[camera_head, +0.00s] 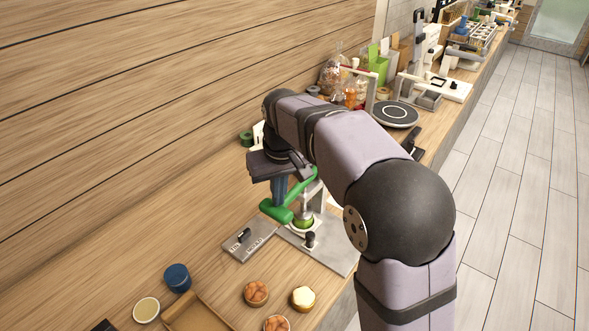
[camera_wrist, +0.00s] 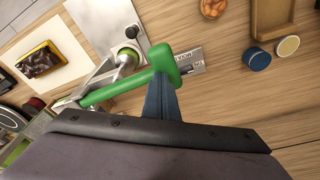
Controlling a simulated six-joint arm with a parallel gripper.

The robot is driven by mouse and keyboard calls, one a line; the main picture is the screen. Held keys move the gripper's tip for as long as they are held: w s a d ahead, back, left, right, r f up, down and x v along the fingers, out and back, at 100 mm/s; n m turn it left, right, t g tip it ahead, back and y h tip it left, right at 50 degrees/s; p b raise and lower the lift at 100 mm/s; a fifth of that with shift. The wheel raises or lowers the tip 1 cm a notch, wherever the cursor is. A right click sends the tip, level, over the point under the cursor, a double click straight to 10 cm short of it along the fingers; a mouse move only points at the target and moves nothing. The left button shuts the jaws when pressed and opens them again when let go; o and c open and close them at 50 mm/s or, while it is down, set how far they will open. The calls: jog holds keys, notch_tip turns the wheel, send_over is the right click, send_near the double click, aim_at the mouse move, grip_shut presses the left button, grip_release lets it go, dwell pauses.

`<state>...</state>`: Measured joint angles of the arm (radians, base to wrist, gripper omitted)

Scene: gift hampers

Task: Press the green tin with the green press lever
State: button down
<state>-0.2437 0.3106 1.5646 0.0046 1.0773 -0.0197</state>
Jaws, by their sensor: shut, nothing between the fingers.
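The green press lever (camera_head: 304,188) slopes down to the left from the press in the head view, with its thick grip end low. In the wrist view the lever (camera_wrist: 112,92) runs across the middle to its end. The green tin (camera_head: 303,222) sits under the press's metal plunger (camera_head: 306,205); in the wrist view the tin (camera_wrist: 127,58) shows partly beside the lever. My gripper (camera_head: 279,196) is shut and empty, its blue fingers (camera_wrist: 161,88) pointing down at the lever near its grip end. I cannot tell whether they touch it.
A grey metal plate (camera_head: 250,238) with a black handle lies left of the press base (camera_head: 335,252). Several small tins, a blue jar (camera_head: 177,277) and a wooden tray (camera_head: 198,312) stand nearer. Bags and a round black plate (camera_head: 395,113) stand behind.

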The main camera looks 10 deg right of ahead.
notch_tip(320, 180, up, 8)
jog(key=p, duration=0.7)
jog(key=shift+r, duration=0.15)
dwell(0.4)
notch_tip(320, 180, up, 4)
jog(key=p, duration=0.3)
jog(key=shift+p, duration=0.35)
jog(key=shift+w, duration=0.1)
jog(key=s+d+f+m+b, duration=0.1)
jog(key=s+d+f, duration=0.2)
jog(key=s+f, duration=0.3)
jog(key=s+d+f+m+g+b, duration=0.1)
jog(key=s+d+f, duration=0.3)
jog(key=s, duration=0.6)
jog(key=s+d+f+m+g+b, duration=0.1)
jog(key=s+d+f+b, duration=0.2)
jog(key=s+f, duration=0.5)
jog(key=shift+d+f+h, duration=0.3)
jog(key=shift+d+f, duration=0.3)
jog(key=shift+d, duration=0.15)
